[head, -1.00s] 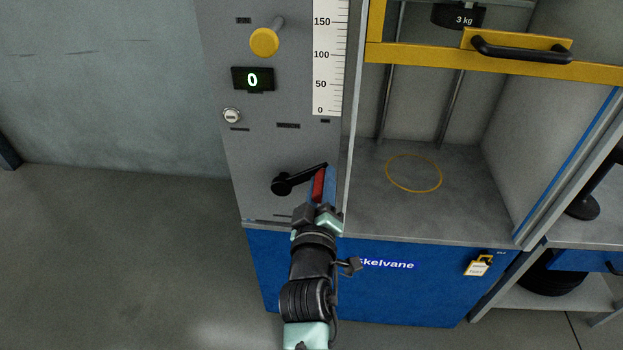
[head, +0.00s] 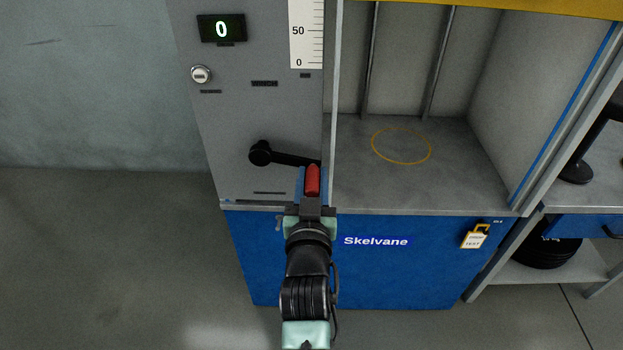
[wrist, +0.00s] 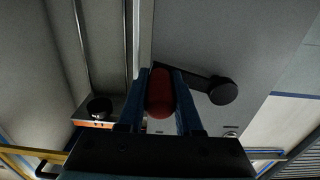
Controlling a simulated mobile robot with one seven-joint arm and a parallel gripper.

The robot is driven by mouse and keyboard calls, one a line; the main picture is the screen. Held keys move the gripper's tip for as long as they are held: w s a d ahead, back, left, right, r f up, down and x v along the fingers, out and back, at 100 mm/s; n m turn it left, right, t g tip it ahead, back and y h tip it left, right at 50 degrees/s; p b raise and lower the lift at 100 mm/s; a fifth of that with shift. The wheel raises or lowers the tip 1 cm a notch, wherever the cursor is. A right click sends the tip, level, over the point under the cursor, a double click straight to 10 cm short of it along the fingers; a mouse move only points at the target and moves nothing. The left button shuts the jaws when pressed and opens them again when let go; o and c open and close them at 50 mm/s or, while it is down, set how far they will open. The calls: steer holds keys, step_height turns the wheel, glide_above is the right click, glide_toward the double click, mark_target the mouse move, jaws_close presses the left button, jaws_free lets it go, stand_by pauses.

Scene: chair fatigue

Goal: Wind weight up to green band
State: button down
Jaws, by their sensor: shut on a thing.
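The winch crank (head: 285,157) is a black arm on the grey panel, pointing right and slightly down from its round hub (head: 260,153). Its red knob (head: 312,181) is between the blue fingers of my gripper (head: 312,184). In the wrist view my gripper (wrist: 160,95) is shut on the red knob (wrist: 160,93), with the crank hub (wrist: 223,91) to the right. A dark round thing (wrist: 99,107), possibly the weight, shows left of the fingers there. The weight is outside the head view. I see no green band on the visible part of the scale (head: 306,35).
The display (head: 221,29) reads 0. A round lock (head: 200,75) sits below it. Right of the panel is an open bay with two rods and a yellow ring (head: 401,146) on its floor. A blue cabinet front (head: 350,275) is below. Open floor lies left.

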steer(key=shift+f+m, duration=0.3)
steer(key=shift+f, duration=0.5)
steer(key=c, duration=0.9)
jaws_free()
steer(key=shift+o, duration=1.4)
steer(key=shift+r, duration=0.1)
steer(key=shift+o, duration=0.2)
steer(key=shift+a+r, duration=0.1)
steer(key=shift+r, duration=0.05)
steer(key=shift+r, duration=0.1)
steer(key=s+p, duration=0.1)
steer(key=s, duration=1.2)
steer(key=shift+a, duration=0.2)
